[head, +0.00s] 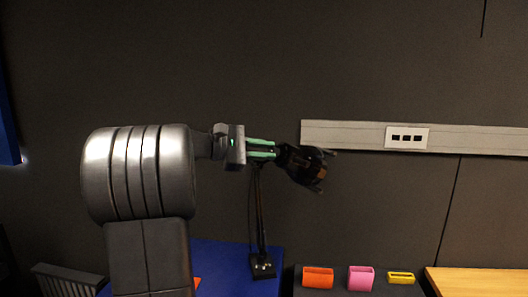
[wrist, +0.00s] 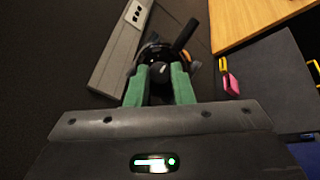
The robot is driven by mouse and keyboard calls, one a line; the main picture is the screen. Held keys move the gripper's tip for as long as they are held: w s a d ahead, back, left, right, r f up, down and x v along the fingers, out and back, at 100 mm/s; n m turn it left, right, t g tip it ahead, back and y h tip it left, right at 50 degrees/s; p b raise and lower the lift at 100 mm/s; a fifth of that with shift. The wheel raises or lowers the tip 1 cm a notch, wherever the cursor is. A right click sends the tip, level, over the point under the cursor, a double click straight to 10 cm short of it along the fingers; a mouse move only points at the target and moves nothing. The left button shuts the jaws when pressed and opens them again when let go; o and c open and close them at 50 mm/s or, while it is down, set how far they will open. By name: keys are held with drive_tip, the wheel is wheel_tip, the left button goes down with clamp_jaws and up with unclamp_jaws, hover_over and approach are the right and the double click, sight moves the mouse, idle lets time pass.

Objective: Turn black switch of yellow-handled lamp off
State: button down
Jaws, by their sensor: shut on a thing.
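A black desk lamp (head: 307,169) stands on a blue surface, with its head tilted to the right and a thin stem down to a square base. A dull yellow-brown part shows on the lamp head. My gripper (head: 275,149), with green fingers, reaches the back of the lamp head from the left. In the wrist view my gripper (wrist: 159,80) has its fingertips on both sides of a round black switch (wrist: 160,72) and is shut on it. The switch's on or off state cannot be told. The fingers partly hide the lamp head behind.
A blue surface (head: 225,258) lies below. An orange holder (head: 318,277), a pink holder (head: 361,278) and a yellow holder (head: 401,278) sit on a dark surface right of the lamp base. A wooden top (head: 480,282) is farther right. A wall rail (head: 350,135) carries a socket panel (head: 407,137).

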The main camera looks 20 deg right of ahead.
idle(0.3)
drive_tip(key=c, duration=1.3)
unclamp_jaws()
drive_tip(key=shift+o, duration=0.2)
drive_tip(key=shift+a, duration=0.15)
drive_tip(key=b+v, duration=0.1)
drive_tip(key=v, duration=1.2)
drive_tip(key=shift+a+b, duration=0.3)
drive_tip(key=shift+b, duration=0.05)
drive_tip(key=shift+w+d, duration=0.1)
drive_tip(key=p+x, duration=0.1)
drive_tip(key=x, duration=1.2)
drive_tip(key=shift+d+p, duration=0.4)
drive_tip(key=shift+a, duration=0.15)
